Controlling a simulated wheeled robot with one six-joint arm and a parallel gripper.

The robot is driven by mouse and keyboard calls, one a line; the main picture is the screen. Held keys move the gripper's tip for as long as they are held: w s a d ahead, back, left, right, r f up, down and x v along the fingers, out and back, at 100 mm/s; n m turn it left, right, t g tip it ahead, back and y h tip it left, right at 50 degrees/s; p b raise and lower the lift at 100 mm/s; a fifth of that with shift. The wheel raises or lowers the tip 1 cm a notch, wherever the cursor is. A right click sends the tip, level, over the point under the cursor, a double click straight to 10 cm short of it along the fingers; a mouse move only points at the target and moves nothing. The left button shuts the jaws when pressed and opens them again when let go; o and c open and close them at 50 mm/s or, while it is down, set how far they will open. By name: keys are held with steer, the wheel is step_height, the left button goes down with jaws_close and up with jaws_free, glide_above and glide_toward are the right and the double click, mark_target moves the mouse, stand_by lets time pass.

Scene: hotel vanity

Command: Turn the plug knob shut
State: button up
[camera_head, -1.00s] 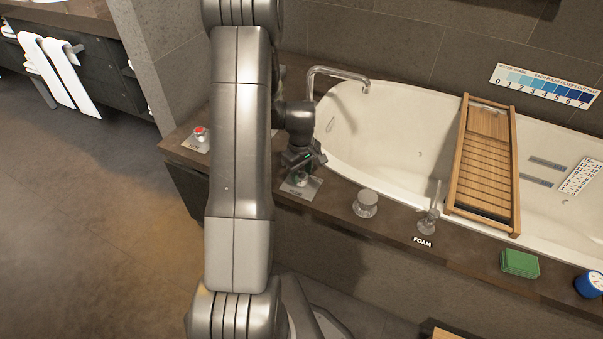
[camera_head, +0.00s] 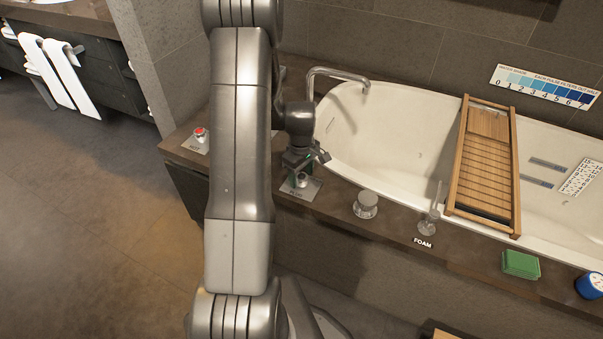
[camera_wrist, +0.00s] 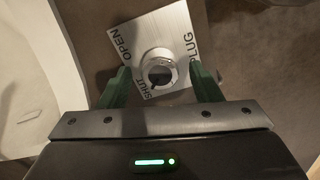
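The plug knob (camera_wrist: 158,70) is a round metal knob on a pale square plate (camera_wrist: 184,22) marked OPEN, PLUG and SHUT. I cannot make out where its pointer stands. In the head view the knob (camera_head: 302,180) sits on the dark ledge at the near left end of the tub. My gripper (camera_head: 306,160) is just above it, partly hiding it. In the wrist view my gripper (camera_wrist: 159,78) is open, with one green finger on each side of the knob. The fingers look apart from it, with nothing held.
A red-topped control (camera_head: 200,134) is on the ledge to the left. To the right are another round knob (camera_head: 366,204), a foam lever (camera_head: 430,218), a green block (camera_head: 520,264) and a blue item (camera_head: 590,284). The spout (camera_head: 338,72) and tub (camera_head: 400,130) lie behind.

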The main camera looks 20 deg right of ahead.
mark_target(301, 176)
step_height(301, 176, up, 14)
steer(key=p, duration=0.2)
stand_by(0.4)
steer(key=shift+f, duration=0.15)
step_height(301, 176, down, 14)
steer(key=shift+r+b, duration=0.1)
steer(key=shift+b, duration=0.9)
steer(key=shift+r, duration=0.1)
